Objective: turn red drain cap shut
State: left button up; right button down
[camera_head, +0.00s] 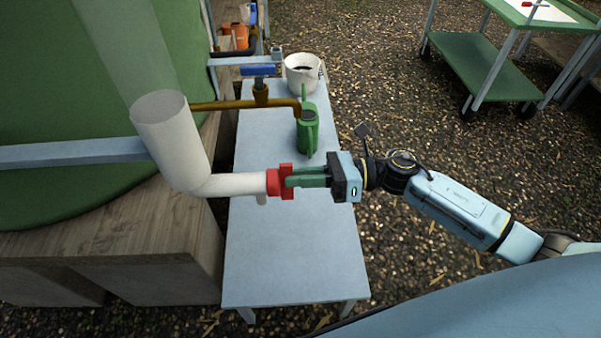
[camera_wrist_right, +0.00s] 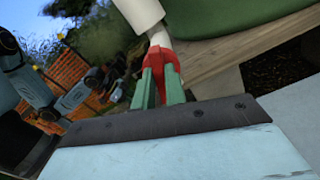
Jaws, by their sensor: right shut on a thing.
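The red drain cap (camera_head: 273,182) sits on the end of the white drain pipe (camera_head: 226,185), above the light blue table. My right gripper (camera_head: 289,178) comes in from the right and its green fingers are shut on the cap. In the right wrist view the two fingers (camera_wrist_right: 160,84) meet the red cap (camera_wrist_right: 160,62), one on each side, with the white pipe (camera_wrist_right: 138,14) behind it. My left gripper does not show clearly in either view.
A green watering can (camera_head: 308,130) stands on the table (camera_head: 296,245) under a brass tap pipe with a blue handle (camera_head: 258,70). A white pot (camera_head: 300,73) stands farther back. The table's front part is clear. A green cart (camera_head: 487,68) stands at the far right.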

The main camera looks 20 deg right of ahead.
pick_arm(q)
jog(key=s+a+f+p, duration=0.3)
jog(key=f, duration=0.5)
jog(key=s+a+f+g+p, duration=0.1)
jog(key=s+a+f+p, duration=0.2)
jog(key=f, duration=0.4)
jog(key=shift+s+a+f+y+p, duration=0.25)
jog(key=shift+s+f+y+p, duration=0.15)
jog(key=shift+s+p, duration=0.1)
pick_arm(e)
jog(key=shift+w+d+f+m, duration=0.1)
jog(key=shift+m, duration=2.25)
jog(key=shift+w+a+f+m, duration=0.1)
jog(key=shift+f+m, duration=0.05)
jog(key=shift+m, duration=2.25)
jog(key=shift+w+d+f+m, duration=0.1)
jog(key=shift+m, duration=2.25)
jog(key=c, duration=1.4)
grip_release()
jog(key=shift+c, duration=0.2)
